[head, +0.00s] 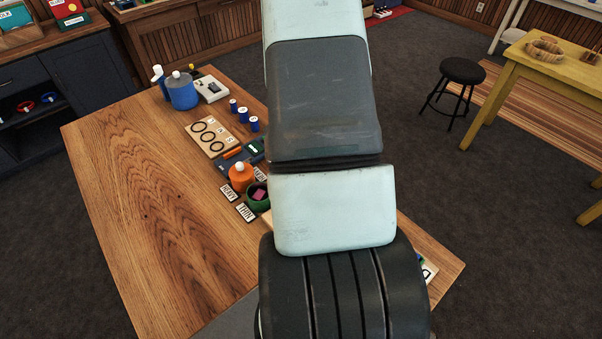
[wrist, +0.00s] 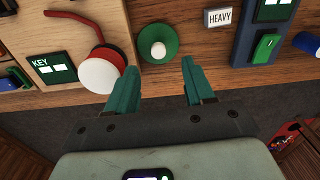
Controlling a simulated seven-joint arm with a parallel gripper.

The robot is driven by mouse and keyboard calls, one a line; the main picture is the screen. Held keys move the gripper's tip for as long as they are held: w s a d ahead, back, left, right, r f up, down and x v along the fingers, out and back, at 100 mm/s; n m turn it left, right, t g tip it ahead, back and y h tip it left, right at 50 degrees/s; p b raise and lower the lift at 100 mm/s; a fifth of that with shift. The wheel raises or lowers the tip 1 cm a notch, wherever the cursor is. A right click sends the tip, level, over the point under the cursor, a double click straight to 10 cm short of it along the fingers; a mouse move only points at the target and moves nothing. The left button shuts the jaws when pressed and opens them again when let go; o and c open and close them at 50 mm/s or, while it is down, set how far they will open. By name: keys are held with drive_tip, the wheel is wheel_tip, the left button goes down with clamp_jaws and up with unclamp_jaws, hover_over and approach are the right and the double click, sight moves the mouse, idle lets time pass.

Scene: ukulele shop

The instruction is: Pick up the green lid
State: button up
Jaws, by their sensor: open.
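The green lid (wrist: 146,36) is a round green disc with a pale knob (wrist: 158,50). In the wrist view it lies on the wooden table (wrist: 190,66), at the upper middle. My gripper (wrist: 159,66) is open, its two teal fingers apart and empty. In the wrist view the lid shows just beyond the fingertips, between the two fingers' lines. I cannot tell the height of the fingers above the table. In the head view my arm hides the gripper, and I cannot make out the lid there.
In the wrist view, a red item with a white round top (wrist: 98,72) is close to the left finger. In the head view, an orange jar (head: 240,177) and green bowl (head: 258,203) stand beside my arm; the table's left is clear.

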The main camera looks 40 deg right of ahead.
drive_tip(key=shift+f, duration=3.1)
clamp_jaws()
